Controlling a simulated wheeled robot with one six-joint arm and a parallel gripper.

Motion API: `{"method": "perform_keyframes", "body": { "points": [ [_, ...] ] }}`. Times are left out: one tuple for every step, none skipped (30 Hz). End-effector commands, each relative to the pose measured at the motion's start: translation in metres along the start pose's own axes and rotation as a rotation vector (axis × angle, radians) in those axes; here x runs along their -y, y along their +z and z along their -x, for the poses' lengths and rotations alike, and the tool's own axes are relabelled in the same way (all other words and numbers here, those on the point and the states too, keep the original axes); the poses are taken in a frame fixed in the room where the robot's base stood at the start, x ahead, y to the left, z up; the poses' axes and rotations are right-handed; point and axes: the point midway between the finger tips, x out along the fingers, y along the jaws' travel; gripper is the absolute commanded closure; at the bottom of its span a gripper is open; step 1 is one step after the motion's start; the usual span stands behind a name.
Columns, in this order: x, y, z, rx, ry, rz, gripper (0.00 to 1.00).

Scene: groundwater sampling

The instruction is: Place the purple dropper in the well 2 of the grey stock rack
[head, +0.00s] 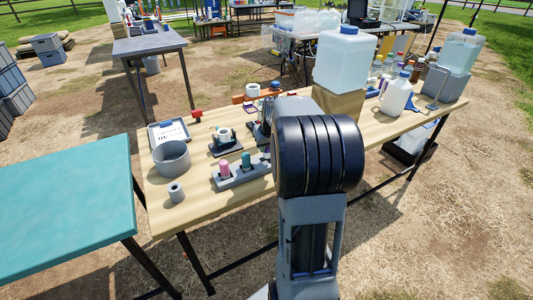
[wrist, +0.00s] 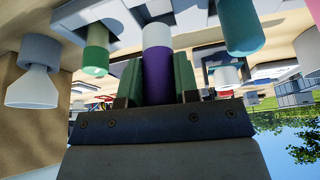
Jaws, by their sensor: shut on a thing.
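My gripper (wrist: 157,85) is shut on the purple dropper (wrist: 158,72), with a green finger on each side of it. The dropper's white part (wrist: 157,34) points toward the top of the wrist view, close to the grey rack (wrist: 122,12). I cannot tell whether its tip is inside a well. A green dropper (wrist: 97,50) and a teal one (wrist: 240,30) stand on either side. In the head view the grey rack (head: 232,181) holds a pink dropper (head: 225,169) and a teal one (head: 245,160); my arm hides its right end, my gripper and the purple dropper.
A grey cup (head: 172,157), a small grey cylinder (head: 176,193) and a labelled tray (head: 168,133) lie to the left. A tape roll on a stand (head: 224,138) is behind the rack. A large clear container (head: 345,60) and a white jug (head: 396,97) stand to the right.

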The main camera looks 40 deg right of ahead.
Motion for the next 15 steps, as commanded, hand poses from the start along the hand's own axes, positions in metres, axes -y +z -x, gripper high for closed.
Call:
{"method": "perform_keyframes", "body": {
  "points": [
    [0.0, 0.0, -0.004, 0.002, -0.001, 0.0, 0.97],
    [0.0, -0.001, -0.007, 0.002, -0.001, 0.0, 0.97],
    [-0.001, -0.002, -0.011, 0.003, -0.001, 0.0, 0.97],
    [-0.001, -0.002, -0.015, 0.003, -0.001, 0.0, 0.97],
    [-0.001, 0.001, -0.019, 0.003, -0.001, 0.0, 0.97],
    [-0.001, 0.003, -0.025, 0.004, -0.002, 0.0, 0.97],
    [-0.001, 0.005, -0.029, 0.003, -0.002, 0.0, 0.97],
    [-0.001, 0.006, -0.033, 0.003, -0.001, 0.0, 0.97],
    [-0.001, 0.008, -0.036, 0.003, -0.002, -0.001, 0.97],
    [-0.001, 0.009, -0.038, 0.002, -0.001, -0.001, 0.97],
    [-0.001, 0.009, -0.039, 0.001, -0.001, -0.001, 0.97],
    [-0.001, 0.009, -0.039, 0.0, 0.0, -0.001, 0.97],
    [-0.001, 0.009, -0.039, -0.001, 0.0, 0.0, 0.97],
    [-0.001, 0.009, -0.038, -0.001, 0.0, 0.0, 0.97],
    [-0.001, 0.009, -0.038, 0.0, 0.0, 0.0, 0.97]
  ]
}}
